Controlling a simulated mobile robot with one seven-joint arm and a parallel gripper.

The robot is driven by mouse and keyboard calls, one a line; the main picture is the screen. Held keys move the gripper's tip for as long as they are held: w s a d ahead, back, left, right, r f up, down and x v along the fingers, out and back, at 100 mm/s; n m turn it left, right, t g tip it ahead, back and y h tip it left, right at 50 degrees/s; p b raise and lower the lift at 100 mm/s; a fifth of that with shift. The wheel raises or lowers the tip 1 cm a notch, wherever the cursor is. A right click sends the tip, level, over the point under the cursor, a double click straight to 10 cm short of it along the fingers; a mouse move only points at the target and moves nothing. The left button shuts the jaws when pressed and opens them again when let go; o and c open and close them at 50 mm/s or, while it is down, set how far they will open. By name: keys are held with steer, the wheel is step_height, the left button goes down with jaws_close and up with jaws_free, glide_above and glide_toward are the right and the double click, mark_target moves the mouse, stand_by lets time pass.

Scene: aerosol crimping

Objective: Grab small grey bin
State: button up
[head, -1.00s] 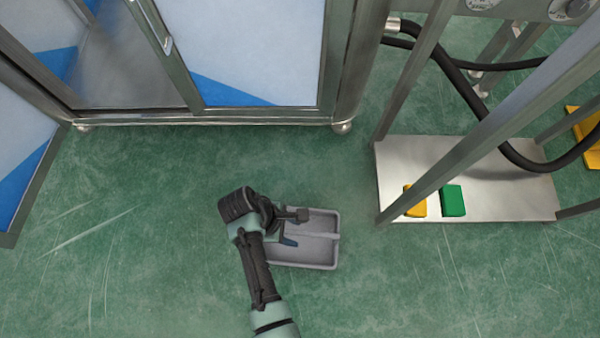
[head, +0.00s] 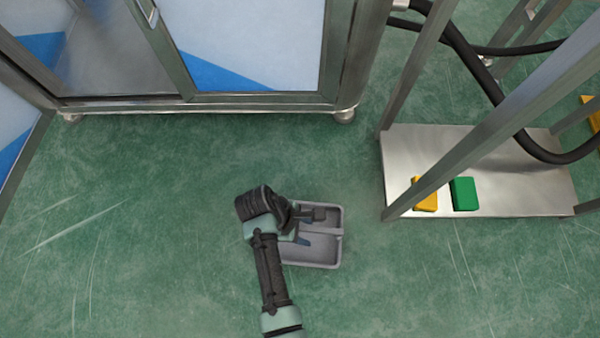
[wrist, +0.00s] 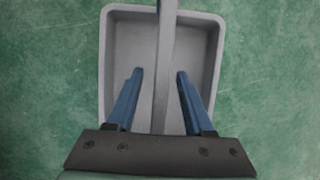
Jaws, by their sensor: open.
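The small grey bin (head: 322,254) sits on the green floor, with a raised bar across its middle. In the wrist view the bin (wrist: 200,32) fills the upper centre, and the bar (wrist: 165,60) runs away from me between my fingers. My gripper (head: 312,227) is over the left part of the bin and hides some of it. In the wrist view my gripper (wrist: 159,72) is open, with one blue finger on each side of the bar and a gap on both sides. I cannot tell how far the fingertips are above the bin floor.
A metal-framed cabinet (head: 220,103) stands behind. To the right is a steel frame with a low shelf (head: 520,190), carrying a yellow block (head: 427,202) and a green block (head: 464,194). Black hoses (head: 470,60) hang there. The floor left of the bin is clear.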

jaws_close()
stand_by(1.3)
